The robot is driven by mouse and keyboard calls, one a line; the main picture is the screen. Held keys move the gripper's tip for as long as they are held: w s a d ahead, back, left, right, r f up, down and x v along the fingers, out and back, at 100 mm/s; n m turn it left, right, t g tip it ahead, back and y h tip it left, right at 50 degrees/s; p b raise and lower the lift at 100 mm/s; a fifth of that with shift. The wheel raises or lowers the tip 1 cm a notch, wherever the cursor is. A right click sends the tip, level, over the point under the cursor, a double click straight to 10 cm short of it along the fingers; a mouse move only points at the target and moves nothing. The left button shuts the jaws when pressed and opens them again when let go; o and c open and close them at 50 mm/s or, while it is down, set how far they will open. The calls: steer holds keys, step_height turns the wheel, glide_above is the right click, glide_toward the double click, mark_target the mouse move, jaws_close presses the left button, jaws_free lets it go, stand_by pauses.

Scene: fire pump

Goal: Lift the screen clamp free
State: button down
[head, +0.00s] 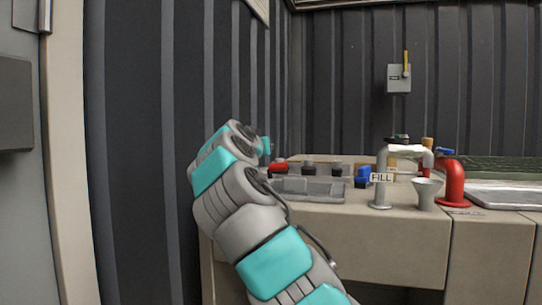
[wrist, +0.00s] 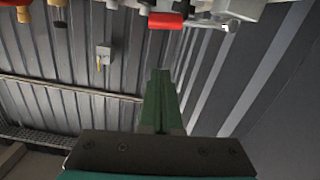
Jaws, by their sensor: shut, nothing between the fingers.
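My gripper (wrist: 158,75) shows in the wrist view as two green fingers pressed together, shut and empty, pointing toward the wall. In the head view my arm hides most of it. I cannot make out the screen clamp for certain in either view. A red-handled part (head: 278,168) lies at the left back of the counter, close beside the end of my arm in the head view. A red part (wrist: 165,20) beside a pale metal bar shows at the top of the wrist view, apart from the fingers.
A shallow grey tray (head: 305,188) is set in the counter (head: 380,233). The FILL pipe (head: 381,190), a pale funnel (head: 425,193) and a red pipe (head: 453,182) stand to the right. A wall box (head: 398,79) has a yellow lever. Ribbed wall closes the left side.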

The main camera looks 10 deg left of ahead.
steer(key=shift+s+a+r+b, duration=0.1)
steer(key=shift+s+b, duration=0.05)
steer(key=shift+s, duration=1)
steer(key=shift+s+a+r+b, duration=0.1)
steer(key=shift+s+b, duration=0.05)
steer(key=shift+s, duration=0.95)
steer(key=shift+d, duration=0.1)
